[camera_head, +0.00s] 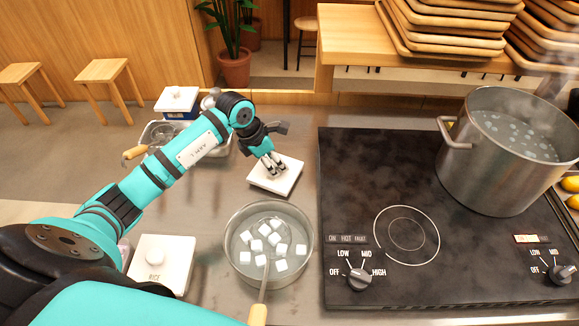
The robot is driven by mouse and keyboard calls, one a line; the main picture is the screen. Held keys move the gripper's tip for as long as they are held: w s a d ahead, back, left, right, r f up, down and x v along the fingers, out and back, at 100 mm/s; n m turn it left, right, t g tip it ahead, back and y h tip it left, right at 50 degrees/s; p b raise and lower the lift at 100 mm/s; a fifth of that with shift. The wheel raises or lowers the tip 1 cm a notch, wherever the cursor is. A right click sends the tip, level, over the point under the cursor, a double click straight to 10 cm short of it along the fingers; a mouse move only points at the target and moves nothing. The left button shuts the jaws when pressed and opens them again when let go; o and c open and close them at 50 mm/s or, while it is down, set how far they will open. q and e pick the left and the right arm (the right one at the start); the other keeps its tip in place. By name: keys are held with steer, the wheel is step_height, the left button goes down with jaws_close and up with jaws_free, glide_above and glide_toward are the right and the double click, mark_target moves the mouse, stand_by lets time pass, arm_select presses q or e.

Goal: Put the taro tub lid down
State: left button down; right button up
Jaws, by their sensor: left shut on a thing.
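A square white lid (287,181) is under my left gripper (273,166), at the centre of the head view. The gripper comes down from above and is shut on the lid's middle, where its fingers hide the grip point. The lid lies about level over the steel counter, left of the stove. I cannot tell whether it touches the counter, and no lettering shows on it. No tub clearly shows beneath it. My right gripper is not in view.
A round bowl (231,262) of white cubes, with a wooden-handled ladle, stands just in front. A white RICE tub (148,277) is front left. A blue tub with a white lid (178,96) and a metal tray are behind. The stove (345,200) with a steaming pot (500,170) is right.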

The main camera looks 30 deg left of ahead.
mark_target(292, 165)
arm_select(q)
steer(key=w+d, duration=0.2)
steer(key=w, duration=0.1)
steer(key=shift+d+r, duration=0.1)
steer(key=shift+d, duration=0.3)
steer(key=shift+f+b, duration=0.45)
steer(key=shift+f, duration=0.3)
steer(key=shift+r, duration=0.1)
steer(key=shift+a, duration=0.1)
steer(key=shift+f, duration=0.2)
steer(key=c, duration=1)
jaws_free()
steer(key=shift+r, duration=0.1)
